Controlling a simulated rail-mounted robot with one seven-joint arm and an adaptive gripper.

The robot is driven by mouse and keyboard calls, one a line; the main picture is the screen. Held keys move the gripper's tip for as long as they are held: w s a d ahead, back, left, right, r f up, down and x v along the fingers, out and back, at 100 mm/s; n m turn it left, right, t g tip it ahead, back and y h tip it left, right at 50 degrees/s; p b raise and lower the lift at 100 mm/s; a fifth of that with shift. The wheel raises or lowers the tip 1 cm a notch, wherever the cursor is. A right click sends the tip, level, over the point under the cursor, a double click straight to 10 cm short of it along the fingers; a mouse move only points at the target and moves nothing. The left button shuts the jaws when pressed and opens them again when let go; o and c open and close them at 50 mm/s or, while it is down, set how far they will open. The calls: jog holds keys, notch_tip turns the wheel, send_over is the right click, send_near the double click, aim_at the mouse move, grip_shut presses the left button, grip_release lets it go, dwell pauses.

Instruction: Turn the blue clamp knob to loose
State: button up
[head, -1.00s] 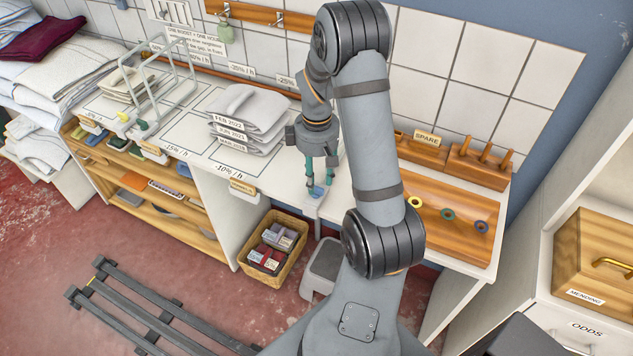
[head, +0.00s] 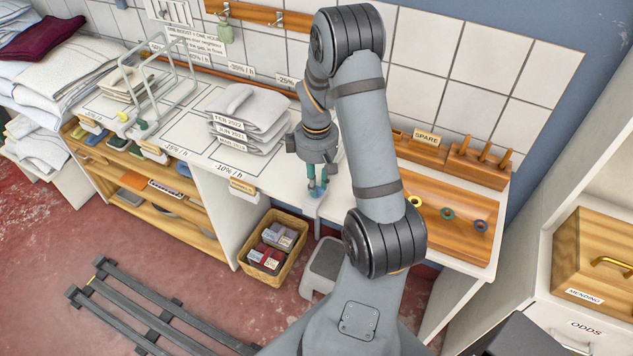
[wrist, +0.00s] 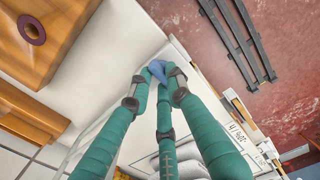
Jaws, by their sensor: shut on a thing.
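The blue clamp knob (wrist: 157,69) shows between my fingertips in the wrist view, with a blue part reaching out past them to the right. In the head view it is mostly hidden by my fingers, at the front edge of the white counter, above a pale clamp bracket (head: 309,209). My gripper (head: 316,190) points down with its teal fingers closed round the knob; it also shows in the wrist view (wrist: 158,78). The knob's exact turn angle cannot be told.
A stack of folded grey cloths (head: 248,118) stands left of my gripper. A wooden board (head: 450,222) with coloured rings lies to the right, before a peg rack (head: 480,165) and the SPARE sign.

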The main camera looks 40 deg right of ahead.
grip_shut()
jog(key=shift+n, duration=0.3)
jog(key=n, duration=0.3)
jog(key=shift+w+n, duration=0.1)
jog(key=shift+n, duration=0.3)
jog(key=n, duration=0.4)
jog(key=shift+a+n, duration=0.15)
jog(key=shift+n, duration=0.15)
jog(key=n, duration=0.4)
jog(key=shift+a, duration=0.1)
jog(key=n, duration=0.4)
jog(key=shift+n, duration=0.6)
jog(key=o, duration=0.6)
grip_release()
jog(key=shift+a, duration=0.1)
